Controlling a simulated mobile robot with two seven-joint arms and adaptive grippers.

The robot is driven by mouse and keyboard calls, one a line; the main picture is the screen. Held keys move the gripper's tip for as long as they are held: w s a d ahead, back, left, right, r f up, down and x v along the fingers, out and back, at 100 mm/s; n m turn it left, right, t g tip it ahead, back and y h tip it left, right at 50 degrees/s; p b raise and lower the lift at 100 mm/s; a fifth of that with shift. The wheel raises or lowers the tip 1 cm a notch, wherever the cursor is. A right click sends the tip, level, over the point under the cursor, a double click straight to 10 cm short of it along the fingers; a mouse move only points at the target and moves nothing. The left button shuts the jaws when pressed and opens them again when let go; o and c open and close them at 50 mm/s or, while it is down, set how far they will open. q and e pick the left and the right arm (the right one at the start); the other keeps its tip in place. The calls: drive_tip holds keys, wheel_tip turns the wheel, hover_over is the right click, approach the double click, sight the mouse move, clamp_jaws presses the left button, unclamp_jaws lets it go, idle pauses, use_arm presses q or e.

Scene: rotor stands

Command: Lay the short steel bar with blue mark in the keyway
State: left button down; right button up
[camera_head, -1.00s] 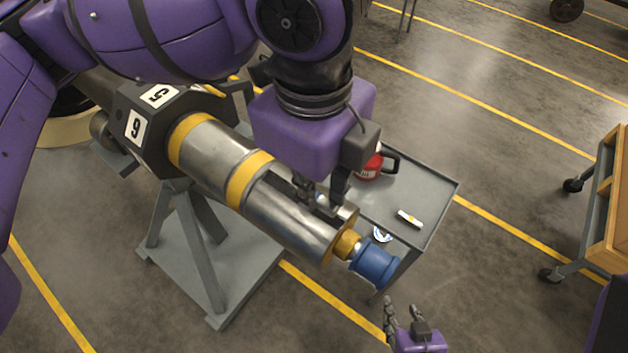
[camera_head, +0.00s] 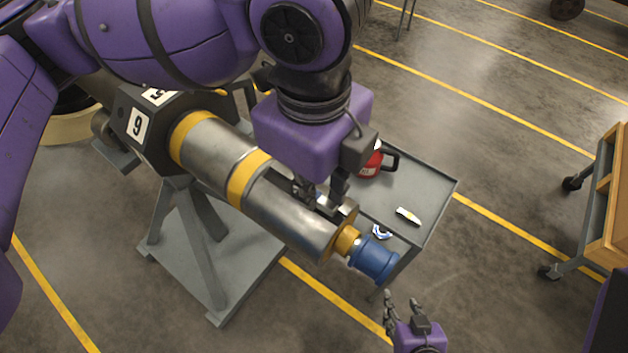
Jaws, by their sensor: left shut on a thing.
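The steel shaft (camera_head: 285,215) with yellow bands lies tilted across the view, its near end carrying a blue collar (camera_head: 374,262). The keyway (camera_head: 284,184) is a dark slot along its upper right side, mostly hidden by my gripper. My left gripper (camera_head: 325,197) points down at the slot near the shaft's end. It is shut on a small piece with a blue spot (camera_head: 318,197), apparently the short steel bar with blue mark. I cannot tell whether the bar touches the slot. My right gripper (camera_head: 403,305) is open and empty, low in front of the collar.
A grey tray cart (camera_head: 430,190) stands behind the shaft, bearing a red can (camera_head: 370,165), a small yellow-marked piece (camera_head: 408,216) and a blue-white item (camera_head: 382,232). The shaft rests on a grey stand (camera_head: 205,265). A wooden cart (camera_head: 608,210) is at right.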

use_arm(q)
drive_tip(key=shift+f, duration=0.5)
use_arm(e)
drive_tip(key=shift+w+r, duration=0.25)
idle(1.0)
use_arm(q)
drive_tip(key=shift+r+p, duration=0.15)
drive_tip(key=shift+p, duration=0.4)
use_arm(e)
drive_tip(key=shift+w+r+t, duration=0.3)
drive_tip(key=shift+w+r, duration=0.25)
drive_tip(key=shift+r, duration=0.2)
idle(0.8)
idle(0.3)
use_arm(q)
drive_tip(key=c, duration=1.7)
unclamp_jaws()
drive_tip(key=o, duration=0.6)
